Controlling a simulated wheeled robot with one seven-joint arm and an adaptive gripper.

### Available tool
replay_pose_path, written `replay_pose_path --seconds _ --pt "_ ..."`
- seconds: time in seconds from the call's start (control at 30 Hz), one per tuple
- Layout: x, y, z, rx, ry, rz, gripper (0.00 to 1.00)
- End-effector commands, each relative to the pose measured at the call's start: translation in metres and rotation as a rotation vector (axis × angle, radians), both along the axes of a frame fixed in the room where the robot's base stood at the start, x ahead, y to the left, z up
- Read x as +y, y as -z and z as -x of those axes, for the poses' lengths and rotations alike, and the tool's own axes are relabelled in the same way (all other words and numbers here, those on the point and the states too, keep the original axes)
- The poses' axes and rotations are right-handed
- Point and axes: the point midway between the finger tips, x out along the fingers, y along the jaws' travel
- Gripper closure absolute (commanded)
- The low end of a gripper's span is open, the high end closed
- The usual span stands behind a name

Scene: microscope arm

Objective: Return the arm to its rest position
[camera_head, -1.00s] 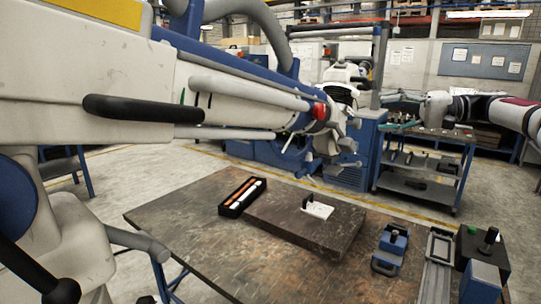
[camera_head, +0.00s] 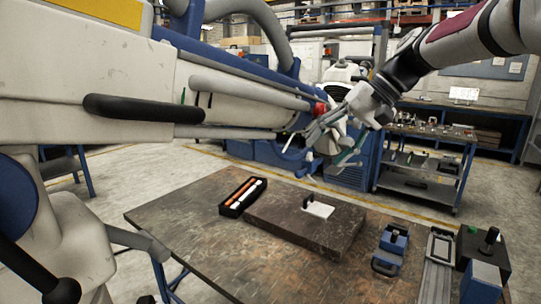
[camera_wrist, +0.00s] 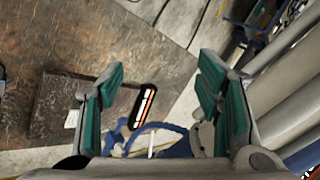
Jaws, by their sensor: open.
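My arm (camera_head: 450,50) reaches in from the upper right in the head view. My gripper (camera_head: 331,146) is open and empty, its green-padded fingers apart. It hangs in the air, in line with the red-tipped end of a large white-and-blue machine arm (camera_head: 245,97); I cannot tell whether they touch. That machine arm has a black handle (camera_head: 140,108) and spans the left of the view. In the wrist view my gripper (camera_wrist: 160,98) also shows open, with nothing between its pads. Grey tubes (camera_wrist: 285,85) lie close to its right.
A worn dark table (camera_head: 180,215) stands below. It bears a black tray (camera_head: 231,209) with orange and white sticks, a dark slab (camera_head: 290,225) with a white piece (camera_head: 319,209), and a blue clamp block (camera_head: 391,245). A shelved cart (camera_head: 430,165) stands behind.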

Motion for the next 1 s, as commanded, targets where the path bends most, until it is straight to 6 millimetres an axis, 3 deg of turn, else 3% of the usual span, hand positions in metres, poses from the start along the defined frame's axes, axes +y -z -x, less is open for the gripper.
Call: replay_pose_path --seconds 0.03,0.27,0.7,0.9,1.0 --pt "0.006 0.002 0.018 -0.006 0.003 0.06 0.41" --pt "0.004 0.016 0.089 -0.043 0.043 0.289 0.41" --pt "-0.038 0.053 0.227 -0.198 0.118 0.575 0.41" --pt "-0.058 0.079 0.273 -0.271 0.132 0.628 0.41" --pt "-0.063 0.088 0.286 -0.295 0.133 0.639 0.41"
